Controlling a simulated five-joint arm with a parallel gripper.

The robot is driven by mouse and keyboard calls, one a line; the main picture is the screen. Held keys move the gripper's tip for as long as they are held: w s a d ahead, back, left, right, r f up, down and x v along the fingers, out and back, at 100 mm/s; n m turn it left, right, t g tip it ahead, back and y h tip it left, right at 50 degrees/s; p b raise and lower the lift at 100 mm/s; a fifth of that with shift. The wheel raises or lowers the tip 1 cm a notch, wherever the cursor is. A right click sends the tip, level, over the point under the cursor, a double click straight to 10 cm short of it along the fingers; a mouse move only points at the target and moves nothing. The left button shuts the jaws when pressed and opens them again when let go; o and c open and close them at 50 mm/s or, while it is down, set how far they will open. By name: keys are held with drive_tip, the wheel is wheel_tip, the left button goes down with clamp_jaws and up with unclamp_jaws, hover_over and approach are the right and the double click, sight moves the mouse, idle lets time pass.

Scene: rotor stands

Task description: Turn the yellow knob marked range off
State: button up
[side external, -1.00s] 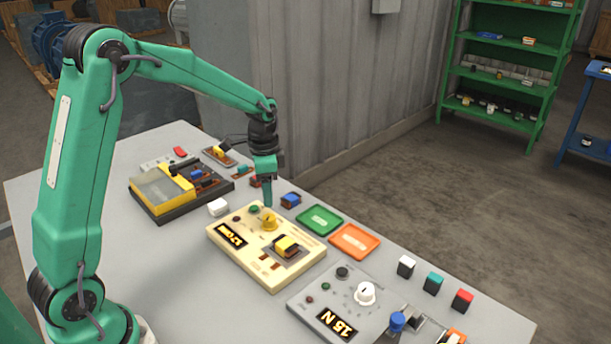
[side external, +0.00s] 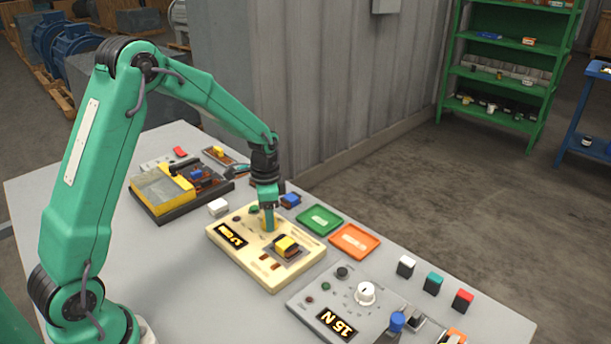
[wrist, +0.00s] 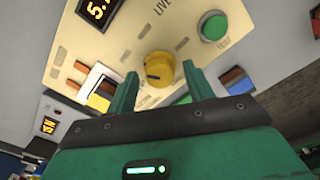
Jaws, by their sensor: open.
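The yellow knob (wrist: 159,69) stands on the cream panel (side external: 236,252), which has a lit display (side external: 231,235). In the wrist view the knob sits between and just beyond the tips of my gripper (wrist: 161,82), with a dark pointer line on it. The fingers are open, one on each side, and no contact shows. In the side view my gripper (side external: 269,222) points straight down over the knob and partly hides it. A green button (wrist: 214,27) is beside the knob. I cannot read a range mark in either view.
A yellow block part (side external: 286,244) stands on the same panel. A grey panel (side external: 313,301) with a white knob (side external: 365,293) is to the right. Green (side external: 319,220) and orange (side external: 354,241) trays lie behind. A white block (side external: 218,207) sits left of the cream panel.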

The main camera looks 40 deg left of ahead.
drive_tip(key=shift+f, duration=0.15)
drive_tip(key=shift+c, duration=0.2)
drive_tip(key=c, duration=0.9)
drive_tip(key=shift+c, duration=0.2)
drive_tip(key=shift+n, duration=0.3)
drive_tip(key=n, duration=1.1)
drive_tip(key=shift+n, duration=0.3)
